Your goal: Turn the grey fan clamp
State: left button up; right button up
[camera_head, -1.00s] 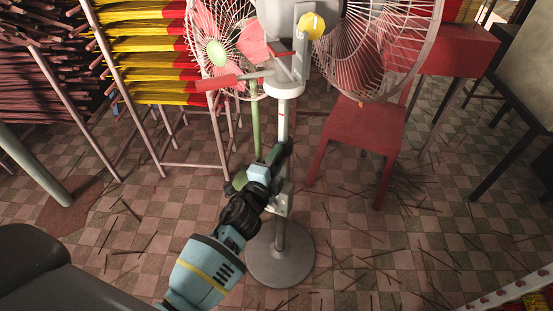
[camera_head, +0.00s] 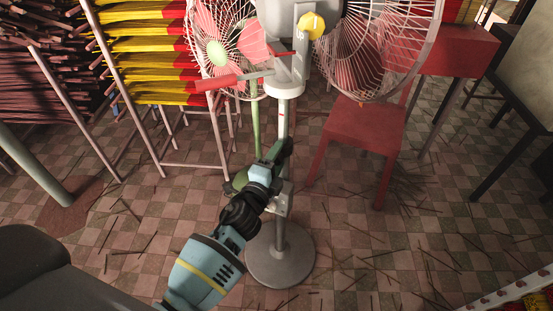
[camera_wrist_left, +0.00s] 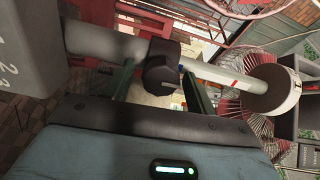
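A standing fan's grey pole (camera_head: 282,235) rises from a round grey base (camera_head: 280,262). The fan clamp (camera_wrist_left: 162,66) is a dark grey knob-like piece where the thicker grey tube meets the thinner white pole in the left wrist view. My left gripper (camera_head: 277,153) is at the pole about mid-height. In the wrist view its two fingers are apart, one on each side of the clamp. I cannot tell whether either finger touches it. In the head view the gripper largely hides the clamp. My right gripper is not in view.
A rack of yellow and red incense sticks (camera_head: 145,45) is at the left. Loose sticks litter the tiled floor.

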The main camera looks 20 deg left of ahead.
pick_arm(q)
jog(key=s, duration=0.8)
jog(key=shift+a, duration=0.3)
jog(key=shift+w, duration=0.1)
